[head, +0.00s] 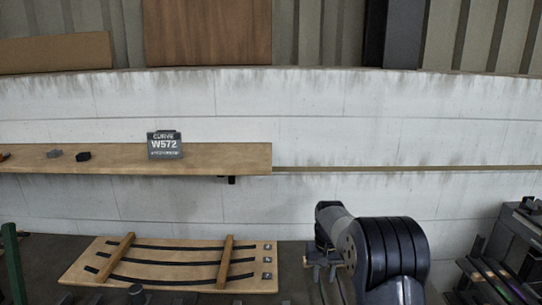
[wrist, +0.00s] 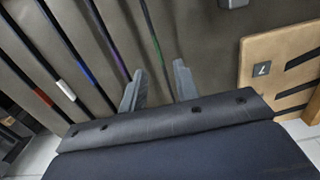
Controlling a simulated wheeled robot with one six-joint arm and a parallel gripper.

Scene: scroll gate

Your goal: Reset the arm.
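My arm is folded at the lower right of the head view. My gripper (wrist: 158,80) shows in the wrist view with its two grey fingers apart and nothing between them. Behind the gap, a dark strip with a green mark (wrist: 157,45) lies on a brown surface, apart from the fingers as far as I can tell. In the head view my gripper is partly hidden by my own arm links.
A wooden board with curved black strips (head: 180,262) lies at the lower left. A wooden shelf (head: 110,158) with a "CURVE W572" sign (head: 165,145) runs along the white wall (head: 330,110). A dark rack (head: 512,250) stands at the right. A green post (head: 13,262) stands at the left.

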